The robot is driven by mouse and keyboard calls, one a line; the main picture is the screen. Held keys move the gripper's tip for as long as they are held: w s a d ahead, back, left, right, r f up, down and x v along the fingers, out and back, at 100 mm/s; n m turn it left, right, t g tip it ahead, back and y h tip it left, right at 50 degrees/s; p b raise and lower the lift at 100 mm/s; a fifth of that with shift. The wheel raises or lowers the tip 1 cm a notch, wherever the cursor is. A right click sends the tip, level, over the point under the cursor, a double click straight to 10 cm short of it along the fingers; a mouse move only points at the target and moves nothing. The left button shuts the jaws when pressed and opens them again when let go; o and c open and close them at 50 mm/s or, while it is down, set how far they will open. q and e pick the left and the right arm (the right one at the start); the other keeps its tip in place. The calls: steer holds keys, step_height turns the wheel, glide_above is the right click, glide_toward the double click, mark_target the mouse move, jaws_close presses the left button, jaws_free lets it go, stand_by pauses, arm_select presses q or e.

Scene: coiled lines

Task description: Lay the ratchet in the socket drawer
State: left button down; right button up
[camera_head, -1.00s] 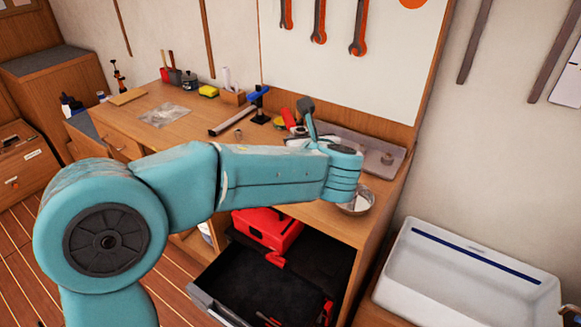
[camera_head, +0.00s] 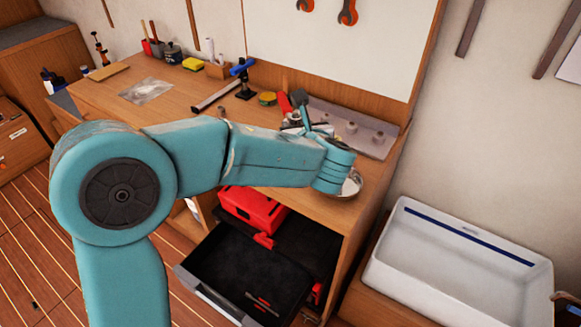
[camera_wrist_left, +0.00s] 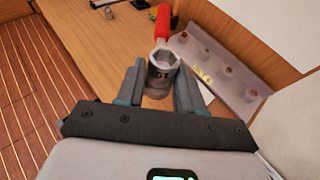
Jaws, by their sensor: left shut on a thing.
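The ratchet, with a red handle and a grey hexagonal-ended head, shows in the left wrist view (camera_wrist_left: 162,72); its red part also shows in the head view (camera_head: 285,104). My left gripper (camera_wrist_left: 160,88) is shut on the grey head, with the handle pointing away from the wrist. In the head view this gripper (camera_head: 302,108) is above the bench's right part, partly hidden by my own wrist. An open drawer (camera_head: 228,262) with a dark lining is below the bench, lower and left of the gripper. My right gripper is not in view.
A grey holder (camera_head: 372,143) with several round pieces stands on the bench behind my wrist. A red box (camera_head: 250,207) sits behind the drawer's open space. Slim red-handled tools (camera_head: 262,303) lie in the drawer's front.

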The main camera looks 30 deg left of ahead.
arm_select(q)
step_height(320, 180, down, 9)
steer(key=shift+s+b, duration=0.1)
steer(key=shift+b, duration=0.2)
step_height(320, 180, down, 5)
steer(key=shift+f, duration=0.2)
steer(key=c, duration=1.1)
jaws_free()
steer(key=o, duration=0.4)
